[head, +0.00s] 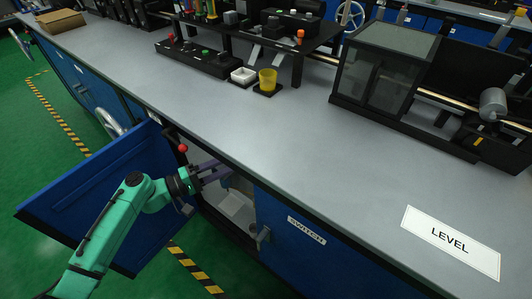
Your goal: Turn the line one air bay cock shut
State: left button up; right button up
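My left gripper (222,168), on a green arm from the left, reaches into the mouth of an open bay under the bench. Its two dark fingers look spread apart, with nothing clearly seen between them. A red ball knob (183,148) stands on a dark stem just above the gripper's wrist; I cannot tell whether it is the air cock's handle. No cock labelled line one can be made out; the inside of the bay is partly hidden by the gripper and the bench top. My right gripper is not in view.
The blue bay door (95,195) stands swung open behind my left arm. A closed blue panel marked SWITCH (307,231) is right of the bay. A yellow cup (267,79) stands farther back.

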pick_arm(q)
jog(key=p+x, duration=0.1)
jog(key=x, duration=1.3)
jog(key=shift+a, duration=0.1)
grip_shut()
dwell(0.6)
